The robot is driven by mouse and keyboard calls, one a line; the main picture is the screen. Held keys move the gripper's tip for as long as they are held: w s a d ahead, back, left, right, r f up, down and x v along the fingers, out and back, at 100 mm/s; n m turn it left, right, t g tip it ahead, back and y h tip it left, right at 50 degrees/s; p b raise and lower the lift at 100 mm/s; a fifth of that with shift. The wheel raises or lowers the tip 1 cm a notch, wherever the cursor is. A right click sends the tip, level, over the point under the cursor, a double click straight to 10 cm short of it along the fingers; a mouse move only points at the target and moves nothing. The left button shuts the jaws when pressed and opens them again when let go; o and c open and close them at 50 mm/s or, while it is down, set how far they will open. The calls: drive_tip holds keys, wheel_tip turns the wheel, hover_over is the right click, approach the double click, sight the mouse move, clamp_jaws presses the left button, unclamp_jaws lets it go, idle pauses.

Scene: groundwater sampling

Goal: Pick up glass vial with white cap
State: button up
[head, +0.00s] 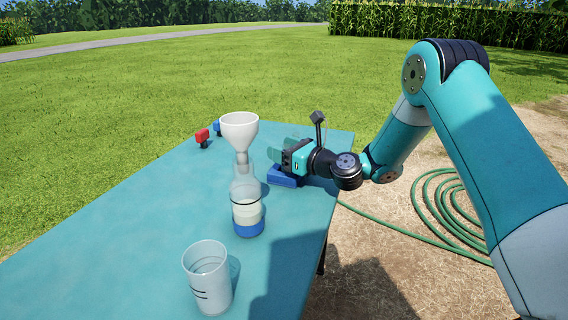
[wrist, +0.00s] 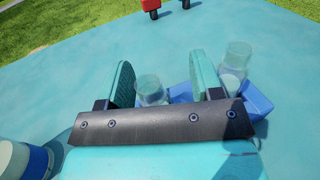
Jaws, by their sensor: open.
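My gripper (head: 284,152) reaches in from the right over the table's right side, just above a blue rack (head: 284,178). In the wrist view my gripper (wrist: 162,68) is open, its two teal fingers apart. A small clear glass vial (wrist: 151,88) with a pale, whitish lower part shows between the fingers, nearer the left one. I cannot tell if it touches a finger. A second clear vial (wrist: 237,56) with a white part stands right of the right finger. The blue rack (wrist: 257,98) is partly hidden by the gripper. Which end of each vial is capped is unclear.
On the teal table (head: 120,230), a white funnel (head: 239,130) stands above clear glassware, left of my gripper. A blue-based bottle (head: 248,226) and a clear beaker (head: 208,278) stand nearer. Red (head: 202,136) and blue (head: 217,128) fittings lie behind. The table's left part is clear.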

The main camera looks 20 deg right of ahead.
drive_tip(key=shift+a, duration=0.3)
drive_tip(key=shift+c, duration=0.2)
drive_tip(key=shift+a, duration=0.15)
drive_tip(key=c, duration=1)
drive_tip(key=shift+o, duration=0.2)
